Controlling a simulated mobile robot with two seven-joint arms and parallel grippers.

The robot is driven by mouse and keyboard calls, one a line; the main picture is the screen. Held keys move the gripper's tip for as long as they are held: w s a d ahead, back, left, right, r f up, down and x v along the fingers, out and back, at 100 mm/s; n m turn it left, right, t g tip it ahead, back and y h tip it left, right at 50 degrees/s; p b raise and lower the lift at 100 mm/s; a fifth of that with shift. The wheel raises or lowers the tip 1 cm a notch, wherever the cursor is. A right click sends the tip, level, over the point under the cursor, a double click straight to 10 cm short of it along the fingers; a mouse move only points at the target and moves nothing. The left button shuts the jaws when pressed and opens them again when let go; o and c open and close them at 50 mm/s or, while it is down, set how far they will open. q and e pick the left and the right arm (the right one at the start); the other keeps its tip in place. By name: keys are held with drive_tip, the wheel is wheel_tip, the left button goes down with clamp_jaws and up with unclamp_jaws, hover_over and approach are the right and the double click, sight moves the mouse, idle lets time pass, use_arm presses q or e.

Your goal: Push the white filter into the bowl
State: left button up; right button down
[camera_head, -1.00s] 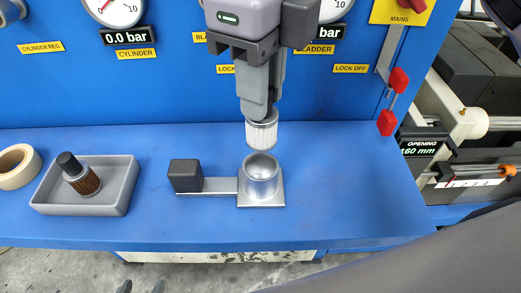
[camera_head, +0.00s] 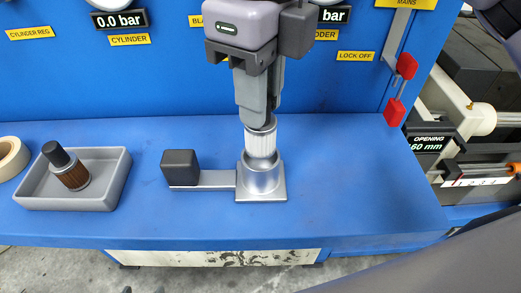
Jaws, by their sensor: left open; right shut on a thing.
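The white filter (camera_head: 262,143) is an upright ribbed cylinder. My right gripper (camera_head: 257,122) points down and is shut on its top end. The silver metal bowl (camera_head: 261,180) stands on a square plate with a side arm on the blue bench. The filter is directly above the bowl, and its lower end meets the bowl's mouth; how far it is inside is hard to tell. My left gripper (camera_head: 143,290) shows only as two dark fingertips, apart and empty, at the bottom edge, in front of the bench.
A grey tray (camera_head: 119,184) on the left holds a brown filter with a black cap (camera_head: 67,167). A tape roll (camera_head: 10,157) lies beside it. A dark block (camera_head: 180,168) sits at the bowl's side arm. The bench (camera_head: 350,180) right of the bowl is clear.

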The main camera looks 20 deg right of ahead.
sight(260, 135)
drive_tip(key=shift+f+b, duration=3.05)
drive_tip(key=shift+f, duration=0.1)
drive_tip(key=c, duration=0.9)
unclamp_jaws()
drive_tip(key=shift+r, duration=0.15)
wheel_tip(260, 135, up, 6)
drive_tip(key=shift+f, duration=0.1)
drive_tip(key=shift+r, duration=0.5)
